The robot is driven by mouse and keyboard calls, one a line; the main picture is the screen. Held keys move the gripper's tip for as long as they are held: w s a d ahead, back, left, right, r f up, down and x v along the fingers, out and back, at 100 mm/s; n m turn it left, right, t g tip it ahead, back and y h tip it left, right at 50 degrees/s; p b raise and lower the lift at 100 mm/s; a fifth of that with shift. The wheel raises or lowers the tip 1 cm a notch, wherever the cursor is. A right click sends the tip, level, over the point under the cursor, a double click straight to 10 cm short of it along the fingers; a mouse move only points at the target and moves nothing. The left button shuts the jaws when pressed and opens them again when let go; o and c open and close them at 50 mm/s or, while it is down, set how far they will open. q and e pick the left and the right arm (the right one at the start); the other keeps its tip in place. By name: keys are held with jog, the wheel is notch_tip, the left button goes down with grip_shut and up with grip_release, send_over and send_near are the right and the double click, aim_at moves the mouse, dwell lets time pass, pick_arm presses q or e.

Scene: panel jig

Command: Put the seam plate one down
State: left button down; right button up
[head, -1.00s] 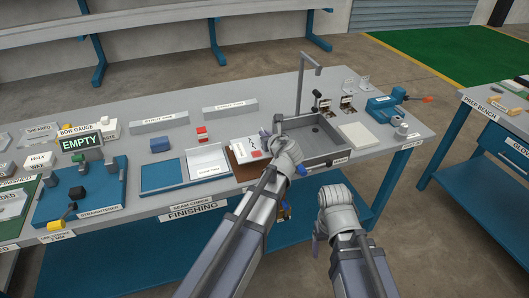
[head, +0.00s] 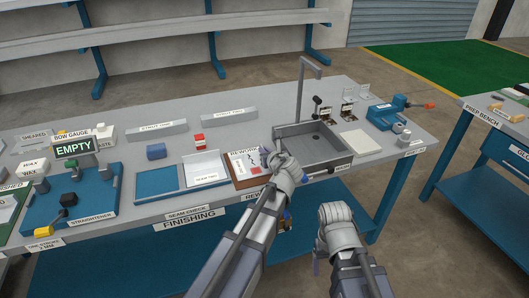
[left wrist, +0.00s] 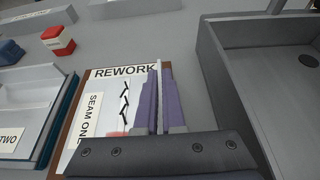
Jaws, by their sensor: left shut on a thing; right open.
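The seam plate one is white, with a black zigzag line and a "SEAM ONE" label (left wrist: 93,118). It is over the brown-edged REWORK board (left wrist: 62,135) and appears flat and level with it; I cannot tell whether it fully touches. In the head view the plate (head: 246,165) is left of my left gripper (head: 268,154). In the left wrist view the purple fingers of my left gripper (left wrist: 159,100) are shut on the plate's thin upright edge at its right side. My right gripper (head: 318,250) is open and empty in front of the bench; its fingers are barely visible.
A grey walled basin (head: 318,160) stands close right of the REWORK board. A red-and-white block (head: 199,143) and a blue block (head: 156,151) stand behind.

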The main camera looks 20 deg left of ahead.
pick_arm(q)
jog(key=c, duration=1)
grip_release()
jog(key=shift+r+p, duration=0.2)
jog(key=shift+p, duration=0.1)
jog(key=p+v, duration=0.4)
jog(key=v, duration=0.8)
jog(key=shift+f, duration=0.1)
jog(key=shift+d, duration=0.1)
jog(key=shift+f, duration=0.1)
